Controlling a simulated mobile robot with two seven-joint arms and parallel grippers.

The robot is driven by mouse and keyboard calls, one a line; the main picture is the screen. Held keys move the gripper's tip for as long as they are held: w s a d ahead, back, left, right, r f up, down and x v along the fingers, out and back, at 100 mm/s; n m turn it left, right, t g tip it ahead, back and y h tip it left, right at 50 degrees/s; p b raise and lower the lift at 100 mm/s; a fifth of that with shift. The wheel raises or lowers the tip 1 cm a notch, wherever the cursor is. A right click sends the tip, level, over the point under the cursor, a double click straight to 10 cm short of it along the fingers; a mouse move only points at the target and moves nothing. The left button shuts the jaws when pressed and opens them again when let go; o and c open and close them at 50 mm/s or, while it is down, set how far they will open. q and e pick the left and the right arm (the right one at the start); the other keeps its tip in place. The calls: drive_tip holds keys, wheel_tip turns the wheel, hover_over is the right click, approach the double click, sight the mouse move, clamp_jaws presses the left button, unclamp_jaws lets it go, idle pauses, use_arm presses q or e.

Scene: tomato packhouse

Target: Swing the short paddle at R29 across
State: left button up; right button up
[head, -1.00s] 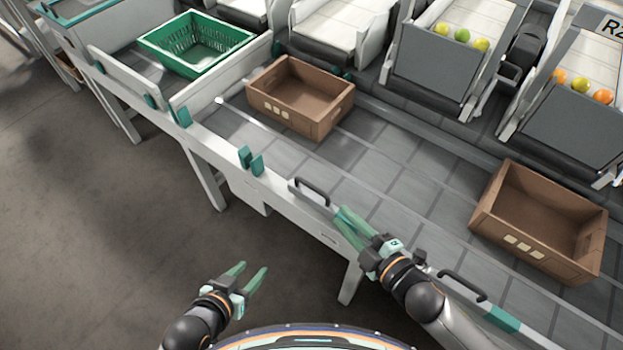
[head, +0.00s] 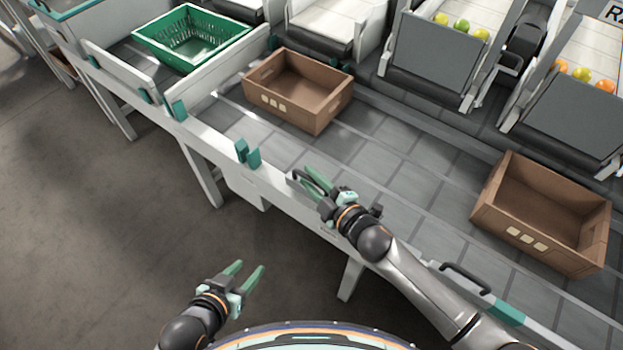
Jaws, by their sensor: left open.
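A white paddle with a dark loop handle (head: 298,180) lies along the near edge of the grey conveyor, in line with it. My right gripper (head: 315,176) is at this handle, its green fingers overlapping it; whether they grip it is unclear. A second dark handle (head: 465,276) is on the same edge farther right, with a green end piece (head: 506,313) beside it. My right arm passes in front of part of the edge between them. My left gripper (head: 247,269) is open and empty over the floor. The sign (head: 615,14) at top right is cut off after "R2".
Brown crates stand on the conveyor, one at upper middle (head: 321,112) and one at right (head: 520,245); both look empty. A green crate (head: 172,52) sits at upper left. Chutes with several fruits (head: 461,26) line the far side. Green upright stops (head: 247,153) stand on the near edge.

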clamp_jaws()
idle(1.4)
